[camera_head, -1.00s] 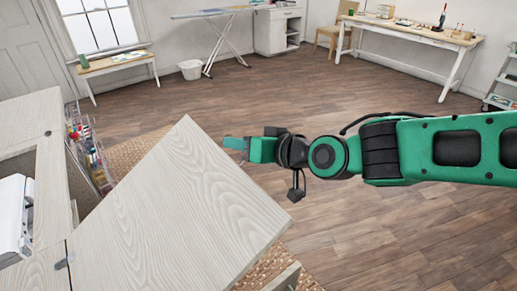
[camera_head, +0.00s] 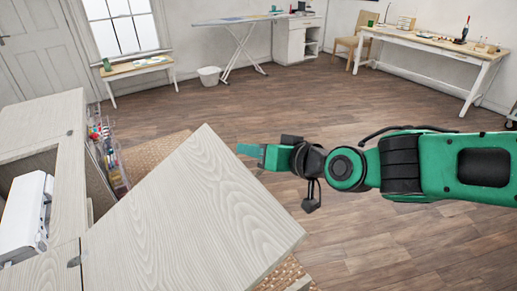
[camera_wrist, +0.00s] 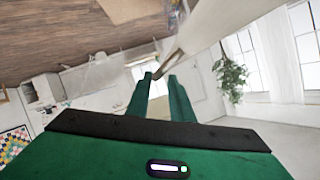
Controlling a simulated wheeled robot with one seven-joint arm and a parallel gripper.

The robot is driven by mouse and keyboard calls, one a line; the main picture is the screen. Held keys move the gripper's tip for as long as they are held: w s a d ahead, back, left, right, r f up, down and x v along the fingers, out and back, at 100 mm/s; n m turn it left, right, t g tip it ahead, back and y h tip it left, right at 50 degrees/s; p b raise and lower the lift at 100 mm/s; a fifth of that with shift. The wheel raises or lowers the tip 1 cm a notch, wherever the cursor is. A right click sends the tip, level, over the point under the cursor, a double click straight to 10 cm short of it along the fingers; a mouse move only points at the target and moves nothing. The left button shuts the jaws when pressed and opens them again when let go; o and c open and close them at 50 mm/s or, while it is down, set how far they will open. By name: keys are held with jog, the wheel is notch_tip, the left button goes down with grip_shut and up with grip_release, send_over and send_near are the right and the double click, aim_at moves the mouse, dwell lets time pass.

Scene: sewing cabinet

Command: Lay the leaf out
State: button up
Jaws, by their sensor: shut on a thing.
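The leaf (camera_head: 190,220) is a pale wood-grain panel joined by a dark hinge (camera_head: 73,262) to the sewing cabinet (camera_head: 40,272) at the lower left. It appears tilted up from the cabinet top; its exact angle is hard to tell. My gripper (camera_head: 242,149) is at the leaf's far right edge, near its upper corner, and is shut on that edge. In the wrist view, the leaf (camera_wrist: 215,25) shows as a pale slab slanting to the fingertips of my gripper (camera_wrist: 166,82). The far fingertip is partly hidden in the head view.
A white sewing machine (camera_head: 26,215) sits in the cabinet well. A clear rack of coloured spools (camera_head: 107,150) hangs on the cabinet's far side. A woven rug (camera_head: 155,157) lies below. The wooden floor (camera_head: 400,225) around my arm is clear. A worktable (camera_head: 430,45) stands far back.

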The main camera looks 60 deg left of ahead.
jog(key=shift+s, duration=0.45)
jog(key=v, duration=1.1)
jog(key=shift+w, duration=0.4)
jog(key=shift+a+f, duration=0.1)
